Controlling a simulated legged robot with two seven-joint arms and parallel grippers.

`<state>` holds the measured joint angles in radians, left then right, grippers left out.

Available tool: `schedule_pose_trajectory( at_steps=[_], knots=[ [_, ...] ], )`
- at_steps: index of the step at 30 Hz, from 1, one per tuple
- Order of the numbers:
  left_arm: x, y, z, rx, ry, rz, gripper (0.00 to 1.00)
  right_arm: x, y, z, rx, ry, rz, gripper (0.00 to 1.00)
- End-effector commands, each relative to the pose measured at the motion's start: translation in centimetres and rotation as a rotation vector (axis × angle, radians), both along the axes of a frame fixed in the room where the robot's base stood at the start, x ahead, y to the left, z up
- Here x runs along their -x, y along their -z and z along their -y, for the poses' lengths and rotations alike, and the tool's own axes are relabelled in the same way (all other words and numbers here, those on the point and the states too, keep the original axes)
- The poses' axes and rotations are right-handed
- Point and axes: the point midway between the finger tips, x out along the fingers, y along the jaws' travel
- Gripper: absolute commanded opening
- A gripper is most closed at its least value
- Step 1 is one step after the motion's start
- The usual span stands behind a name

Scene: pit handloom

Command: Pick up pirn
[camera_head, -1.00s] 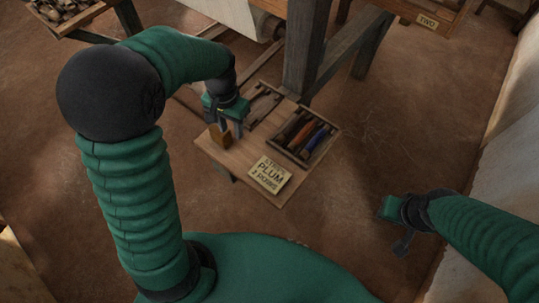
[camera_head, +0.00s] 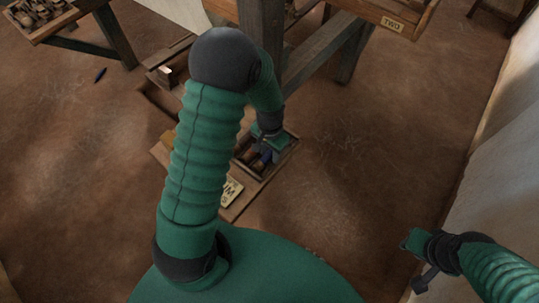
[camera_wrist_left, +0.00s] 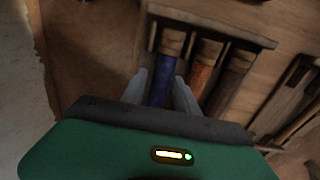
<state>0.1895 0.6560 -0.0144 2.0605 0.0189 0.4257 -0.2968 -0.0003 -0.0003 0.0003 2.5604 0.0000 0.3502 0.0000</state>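The blue pirn (camera_wrist_left: 163,72) lies in a wooden tray (camera_wrist_left: 262,40) beside an orange pirn (camera_wrist_left: 205,66) and a dark brown one (camera_wrist_left: 235,68). My left gripper (camera_wrist_left: 160,88) is open, with one finger on each side of the blue pirn; I cannot tell whether they touch it. In the head view my left gripper (camera_head: 265,152) is down over the tray (camera_head: 290,145) and hides much of its contents. My right gripper (camera_head: 423,279) hangs over bare floor at the lower right, away from the tray; its finger opening is unclear.
The tray rests on a low board with a lettered card (camera_head: 231,191), partly hidden by my left arm. A loom post (camera_head: 262,40) stands close behind the arm. A bin of wooden parts (camera_head: 38,18) is at the upper left. The floor at right is open.

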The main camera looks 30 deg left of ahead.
Motion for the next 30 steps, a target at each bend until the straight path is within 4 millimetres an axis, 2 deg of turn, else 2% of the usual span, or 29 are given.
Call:
schedule_pose_trajectory(
  at_steps=[6, 14, 25, 30],
  knots=[
    [0.0, 0.1, -0.1, 0.001, -0.001, 0.002, 0.35, 0.0, 0.0, 0.0, 0.0, 0.001, 0.0, 0.29],
    [0.0, 0.1, -0.1, 0.001, -0.001, 0.001, 0.01, 0.0, 0.0, 0.0, 0.0, 0.0, 0.0, 0.29],
    [0.0, 0.0, -0.1, 0.001, 0.0, 0.002, 0.0, 0.0, 0.0, 0.0, 0.0, 0.001, 0.0, 0.29],
    [-0.1, -1.2, -0.1, 0.0, 0.0, 0.004, 0.0, 0.0, -0.3, 0.0, 0.0, 0.0, 0.0, 0.29]
  ],
)
